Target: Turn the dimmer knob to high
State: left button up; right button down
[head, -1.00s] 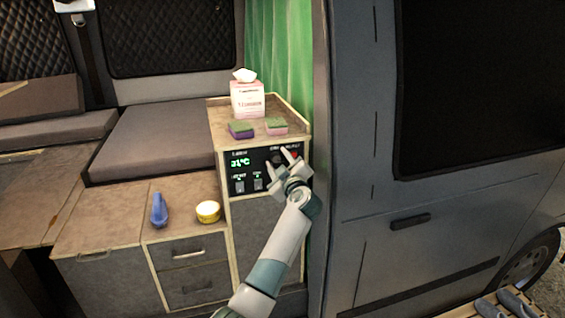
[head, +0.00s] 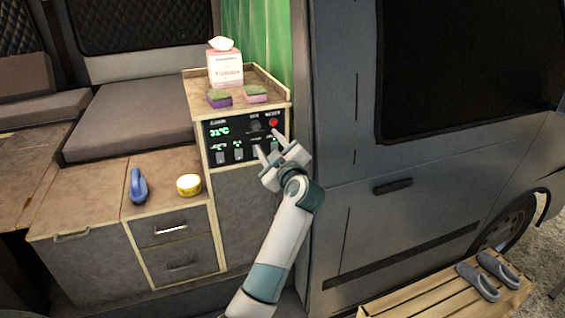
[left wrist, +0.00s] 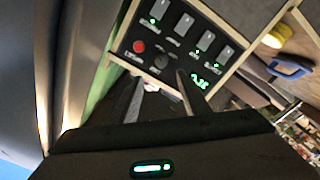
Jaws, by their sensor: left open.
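The black control panel (head: 208,131) is on the upper front of the cabinet in the van. Its dark round dimmer knob (head: 255,125) sits left of a red button (head: 273,122); the knob's setting is too small to read. In the left wrist view the knob (left wrist: 161,62) lies beyond the fingertips, beside the red button (left wrist: 139,46). My left gripper (head: 266,141) is open and empty, just in front of the panel and below the knob in the head view. Its fingers cover part of the lower switches. My right gripper is not in view.
Two sponges (head: 219,98) and a tissue box (head: 226,70) stand on top. A blue object (head: 138,186) and yellow tin (head: 189,185) sit on the lower counter.

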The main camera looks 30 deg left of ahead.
pick_arm(q)
jog(key=b+v, duration=0.2)
jog(key=v, duration=0.5)
jog(key=shift+s+r, duration=0.1)
jog(key=shift+s, duration=0.05)
